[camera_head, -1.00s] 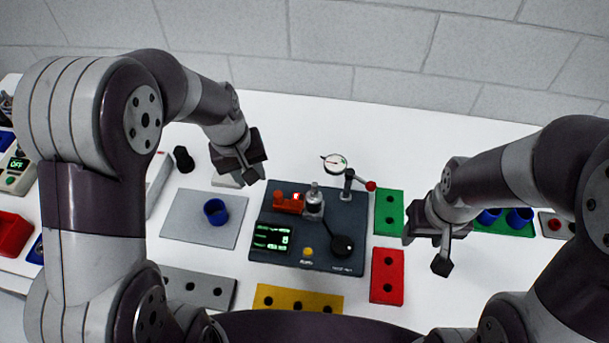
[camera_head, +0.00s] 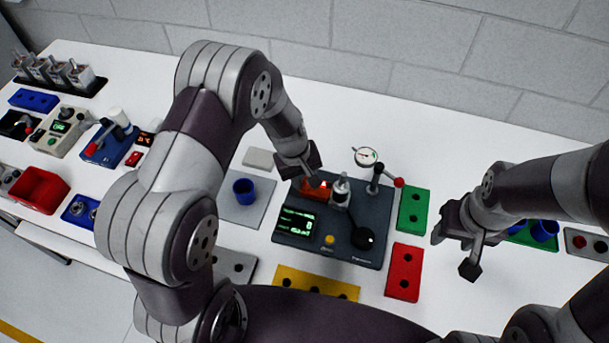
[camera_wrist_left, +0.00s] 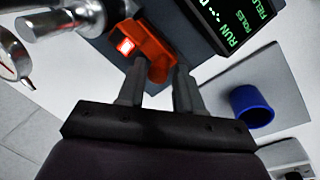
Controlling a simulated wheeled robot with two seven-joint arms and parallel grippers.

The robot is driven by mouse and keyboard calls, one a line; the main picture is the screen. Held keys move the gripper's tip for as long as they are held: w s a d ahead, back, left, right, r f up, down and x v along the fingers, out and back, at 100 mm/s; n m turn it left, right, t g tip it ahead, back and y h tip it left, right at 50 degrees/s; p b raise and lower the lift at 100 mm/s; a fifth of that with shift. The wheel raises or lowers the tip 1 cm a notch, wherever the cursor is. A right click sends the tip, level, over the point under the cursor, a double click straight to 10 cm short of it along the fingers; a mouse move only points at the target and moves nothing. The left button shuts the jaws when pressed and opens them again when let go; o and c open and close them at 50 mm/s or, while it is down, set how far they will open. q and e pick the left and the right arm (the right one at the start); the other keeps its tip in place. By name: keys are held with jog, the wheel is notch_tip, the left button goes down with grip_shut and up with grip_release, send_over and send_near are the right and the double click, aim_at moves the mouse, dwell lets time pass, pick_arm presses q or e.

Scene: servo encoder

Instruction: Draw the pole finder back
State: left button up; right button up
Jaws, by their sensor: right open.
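The orange-red block with a lit red window, which I take to be the pole finder (camera_head: 316,190), sits at the back left of the dark test unit (camera_head: 290,252). It also shows in the left wrist view (camera_wrist_left: 150,50). My left gripper (camera_head: 312,178) is at this block. In the left wrist view its two fingers (camera_wrist_left: 160,72) stand apart, one on each side of the block's near end. I cannot tell whether they press on it. A silver motor with a shaft (camera_head: 341,190) stands beside the block. My right gripper (camera_head: 456,253) is open and empty, right of the unit.
The unit carries a green display (camera_head: 296,220), a yellow button (camera_head: 328,240), a black knob (camera_head: 362,238), a dial gauge (camera_head: 366,157) and a red-balled lever (camera_head: 399,182). A blue cup (camera_head: 244,189) stands on a grey plate to the left. Green (camera_head: 413,210) and red (camera_head: 404,272) plates lie right.

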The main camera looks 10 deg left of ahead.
pick_arm(q)
jog(key=shift+w, duration=0.15)
grip_shut()
jog(key=shift+w+a+b, duration=0.1)
jog(key=shift+a+b, duration=0.4)
jog(key=shift+a, duration=1.25)
jog(key=shift+d, duration=0.1)
jog(key=shift+c, duration=0.4)
grip_release()
jog(key=shift+o, duration=0.4)
jog(key=shift+a, duration=0.25)
jog(key=shift+d, duration=0.15)
notch_tip(320, 180, up, 12)
jog(key=s+a+b, duration=0.1)
jog(key=a, duration=0.1)
jog(key=shift+s+r, duration=0.2)
jog(key=shift+r, duration=0.05)
